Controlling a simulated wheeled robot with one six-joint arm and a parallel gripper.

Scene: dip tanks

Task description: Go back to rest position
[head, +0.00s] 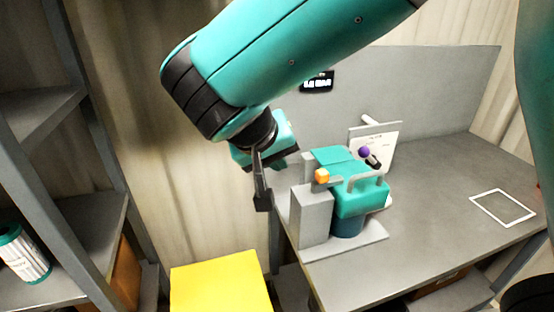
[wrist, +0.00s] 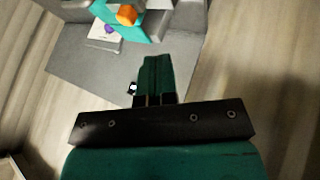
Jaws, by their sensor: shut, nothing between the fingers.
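My gripper (head: 262,200) hangs from my teal and black arm near the table's left edge in the head view. Its dark fingers are shut with nothing held. It is left of the teal dip-tank unit (head: 362,198) and apart from it as far as the view shows. In the wrist view, the black gripper mount spans the middle, with two short dark fingers (wrist: 154,99) close together. The teal unit also shows at the top of the wrist view (wrist: 121,28), with its orange knob (wrist: 127,15).
The grey table (head: 420,240) carries a grey block, an orange knob (head: 322,176), a purple knob (head: 364,152), a white sign (head: 386,139) and a white frame (head: 503,207). A yellow box (head: 222,284) stands below left. A shelf (head: 55,236) at left holds a canister (head: 24,254).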

